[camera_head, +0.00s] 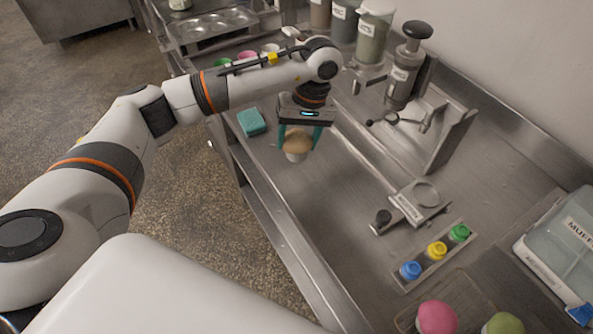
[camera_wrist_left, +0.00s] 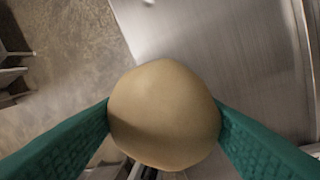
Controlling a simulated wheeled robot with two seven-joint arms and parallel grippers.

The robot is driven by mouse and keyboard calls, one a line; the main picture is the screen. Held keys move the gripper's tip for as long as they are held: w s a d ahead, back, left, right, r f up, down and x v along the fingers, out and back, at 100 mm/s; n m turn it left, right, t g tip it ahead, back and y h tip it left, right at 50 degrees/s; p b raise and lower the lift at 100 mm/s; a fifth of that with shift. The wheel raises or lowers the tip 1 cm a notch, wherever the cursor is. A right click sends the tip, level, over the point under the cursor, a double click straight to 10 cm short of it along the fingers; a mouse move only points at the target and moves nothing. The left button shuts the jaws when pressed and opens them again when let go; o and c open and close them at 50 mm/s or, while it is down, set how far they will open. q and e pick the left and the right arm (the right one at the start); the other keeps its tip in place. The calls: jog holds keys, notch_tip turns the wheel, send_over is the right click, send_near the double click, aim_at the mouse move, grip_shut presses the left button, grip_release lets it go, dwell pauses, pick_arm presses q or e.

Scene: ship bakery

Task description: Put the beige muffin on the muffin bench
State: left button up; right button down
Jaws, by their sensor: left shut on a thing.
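The beige muffin (camera_head: 297,142) has a rounded tan top and a pale base. My left gripper (camera_head: 299,137) is shut on it, with one green finger on each side. In the left wrist view the muffin (camera_wrist_left: 165,115) fills the middle between the two green fingers. It is over the steel counter (camera_head: 330,195) near its front edge; whether its base touches the counter I cannot tell. No bench labelled for muffins can be made out for certain; a clear-lidded box (camera_head: 562,240) at the right carries a partly cut-off label starting "MUFF". My right gripper is not in view.
A teal sponge-like block (camera_head: 251,122) lies left of the gripper. A dispenser stand (camera_head: 440,130) and labelled jars (camera_head: 372,30) stand at the back. Pink (camera_head: 436,317) and green muffins (camera_head: 503,323) are at the front right.

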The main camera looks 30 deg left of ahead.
aim_at(297, 156)
pick_arm(q)
jog(key=x, duration=0.1)
jog(key=p+x, duration=0.1)
jog(key=x, duration=0.3)
jog(key=shift+w+d+f+p, duration=0.2)
jog(key=shift+w+d+p, duration=0.1)
jog(key=shift+d, duration=0.1)
jog(key=shift+f, duration=0.3)
jog(key=x, duration=0.1)
jog(key=p+x, duration=0.1)
jog(key=x, duration=0.1)
jog(key=shift+w+d, duration=0.2)
jog(key=shift+d, duration=0.05)
jog(key=shift+f, duration=0.25)
jog(key=shift+w, duration=0.1)
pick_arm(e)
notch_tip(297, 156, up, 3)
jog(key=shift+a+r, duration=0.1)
pick_arm(q)
jog(key=shift+f, duration=0.2)
jog(key=o, duration=0.7)
jog(key=shift+o, duration=0.2)
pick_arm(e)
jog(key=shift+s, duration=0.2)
pick_arm(q)
jog(key=shift+r, duration=0.1)
